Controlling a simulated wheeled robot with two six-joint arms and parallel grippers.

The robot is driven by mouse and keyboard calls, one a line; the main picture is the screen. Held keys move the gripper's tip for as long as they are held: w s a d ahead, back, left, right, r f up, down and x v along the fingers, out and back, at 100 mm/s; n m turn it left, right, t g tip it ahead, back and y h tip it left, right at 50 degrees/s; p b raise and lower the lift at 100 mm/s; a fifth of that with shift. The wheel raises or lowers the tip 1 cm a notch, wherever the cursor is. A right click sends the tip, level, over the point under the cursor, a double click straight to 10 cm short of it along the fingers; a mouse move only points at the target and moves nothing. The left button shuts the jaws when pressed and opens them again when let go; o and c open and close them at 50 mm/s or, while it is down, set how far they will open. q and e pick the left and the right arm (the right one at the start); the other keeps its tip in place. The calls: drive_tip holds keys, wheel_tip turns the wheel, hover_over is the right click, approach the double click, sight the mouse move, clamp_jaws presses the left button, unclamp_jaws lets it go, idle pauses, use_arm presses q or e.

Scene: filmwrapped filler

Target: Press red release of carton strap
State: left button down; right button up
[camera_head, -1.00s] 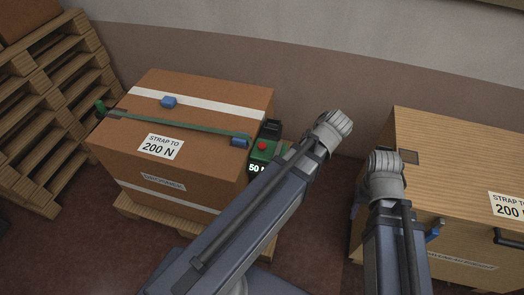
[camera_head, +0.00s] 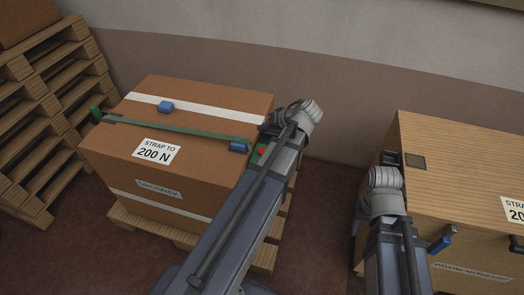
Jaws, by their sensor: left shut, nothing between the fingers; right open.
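A brown carton (camera_head: 190,128) sits on a wooden pallet (camera_head: 160,235) at centre left, with a green strap (camera_head: 180,130) across its top. The strap's green tensioner unit (camera_head: 256,158) is at the carton's right edge, mostly hidden behind my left arm. A small part of its red release (camera_head: 262,149) shows beside that arm. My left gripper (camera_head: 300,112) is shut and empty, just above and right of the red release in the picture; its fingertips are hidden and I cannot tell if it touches. My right gripper (camera_head: 384,178) is open, by the wooden crate's left edge, its fingers mostly hidden.
The wooden crate (camera_head: 460,165) with a blue clip (camera_head: 441,244) stands at the right. Stacked pallets (camera_head: 50,100) are at the left. Blue clips (camera_head: 166,107) sit on the carton. Floor (camera_head: 320,210) is free between carton and crate.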

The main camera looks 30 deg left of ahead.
sight(261, 150)
use_arm(q)
drive_tip(key=shift+f+b, duration=4.2)
drive_tip(key=shift+f, duration=0.15)
drive_tip(key=shift+f, duration=0.1)
drive_tip(key=shift+f+b, duration=0.3)
drive_tip(key=shift+b, duration=0.15)
drive_tip(key=shift+f+b, duration=0.85)
drive_tip(key=shift+f, duration=0.05)
drive_tip(key=shift+r+p, duration=1.3)
drive_tip(key=shift+r, duration=0.05)
wheel_tip(261, 150, up, 5)
drive_tip(key=p, duration=0.5)
